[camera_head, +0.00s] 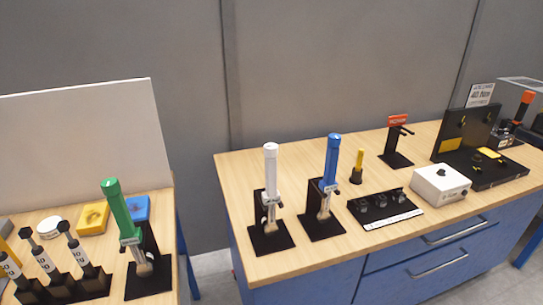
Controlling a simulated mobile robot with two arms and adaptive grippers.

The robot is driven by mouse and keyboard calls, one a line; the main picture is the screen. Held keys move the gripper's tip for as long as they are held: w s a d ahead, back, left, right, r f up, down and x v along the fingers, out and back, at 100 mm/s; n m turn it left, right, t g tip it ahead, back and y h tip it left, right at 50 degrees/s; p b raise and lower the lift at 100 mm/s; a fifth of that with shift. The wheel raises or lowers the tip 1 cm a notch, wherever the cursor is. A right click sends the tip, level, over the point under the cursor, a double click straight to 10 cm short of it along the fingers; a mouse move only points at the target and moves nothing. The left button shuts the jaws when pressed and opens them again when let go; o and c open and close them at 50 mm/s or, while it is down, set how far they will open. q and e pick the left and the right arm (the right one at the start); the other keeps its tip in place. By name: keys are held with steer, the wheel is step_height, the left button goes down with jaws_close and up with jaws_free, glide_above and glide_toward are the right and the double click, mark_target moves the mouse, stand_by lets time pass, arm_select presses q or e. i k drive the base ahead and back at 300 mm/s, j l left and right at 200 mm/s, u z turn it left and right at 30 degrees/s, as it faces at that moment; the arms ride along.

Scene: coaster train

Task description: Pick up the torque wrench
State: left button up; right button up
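Three upright tools with thick coloured handles stand in black holders, and I cannot tell for sure which is the torque wrench. The green-handled tool (117,207) is on the left table. The white-handled tool (270,178) and the blue-handled tool (331,163) stand side by side on the right bench, near its left end. Their lower ends rest at the black holders, and fine detail there is too small to read. Neither of my grippers shows in the head view.
The right bench (300,252) also carries a black socket tray (390,210), a white box (441,185), a small yellow-handled tool (358,164), a red-topped stand (397,140) and a black case (465,135). A gap separates it from the left table, which has a white panel (85,130) behind.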

mark_target(272, 196)
steer(key=z, duration=1.3)
steer(key=i+j+z, duration=0.1)
steer(key=i, duration=0.95)
